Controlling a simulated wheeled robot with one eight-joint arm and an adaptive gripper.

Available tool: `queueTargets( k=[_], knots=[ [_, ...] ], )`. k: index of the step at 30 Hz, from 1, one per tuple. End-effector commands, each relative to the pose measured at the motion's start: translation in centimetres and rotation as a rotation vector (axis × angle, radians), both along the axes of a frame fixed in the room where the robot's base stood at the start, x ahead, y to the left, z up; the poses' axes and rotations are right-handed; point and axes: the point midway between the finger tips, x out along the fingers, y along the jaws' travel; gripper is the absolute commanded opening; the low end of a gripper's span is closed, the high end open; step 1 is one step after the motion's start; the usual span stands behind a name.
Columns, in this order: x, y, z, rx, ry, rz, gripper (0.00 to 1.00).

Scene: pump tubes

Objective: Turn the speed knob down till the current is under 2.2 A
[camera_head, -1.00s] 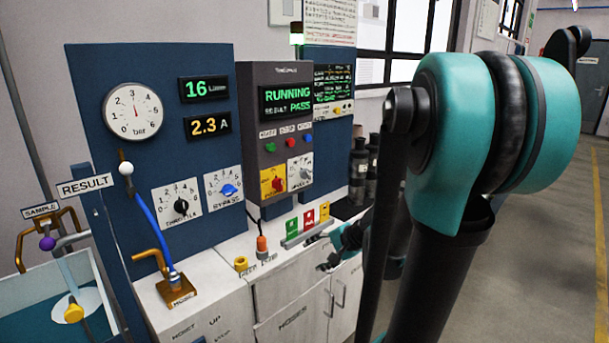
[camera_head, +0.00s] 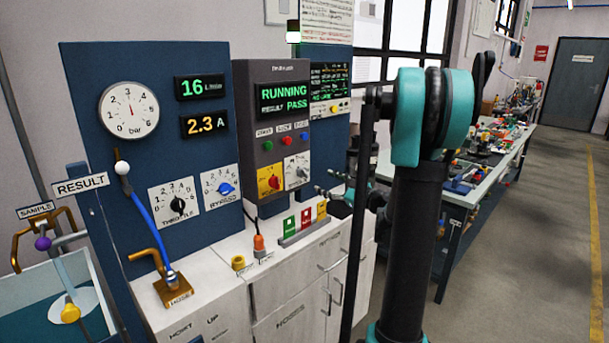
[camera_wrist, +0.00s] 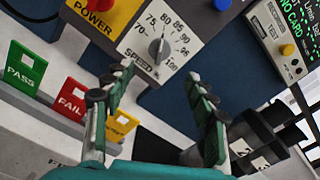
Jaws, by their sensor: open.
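The speed knob (camera_wrist: 158,48) is a grey knob on a white dial plate marked from about 70 to 100, seen in the wrist view. In the head view the speed dial (camera_head: 297,172) sits on the grey control box, right of the yellow power switch (camera_head: 270,180). The current display (camera_head: 206,125) reads 2.3 A. My gripper (camera_wrist: 163,88) is open and empty, its fingers pointing toward the panel just below the dial, apart from the knob. In the head view my gripper (camera_head: 333,195) is right of the box.
Pass, fail and yellow cards (camera_wrist: 72,98) stand in a rack below the dial. Dark bottles (camera_wrist: 262,140) stand at the right. The flow display (camera_head: 201,87) reads 16, and the box screen (camera_head: 284,100) says RUNNING, RESULT PASS. A cluttered bench (camera_head: 490,170) stands beyond my arm.

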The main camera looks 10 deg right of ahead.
Motion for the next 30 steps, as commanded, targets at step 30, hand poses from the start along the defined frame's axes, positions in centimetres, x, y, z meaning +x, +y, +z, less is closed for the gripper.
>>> queueTargets(
  k=[30],
  knots=[
    [9.3,6.8,0.0,-0.002,-0.001,0.001,0.56]
  ],
)
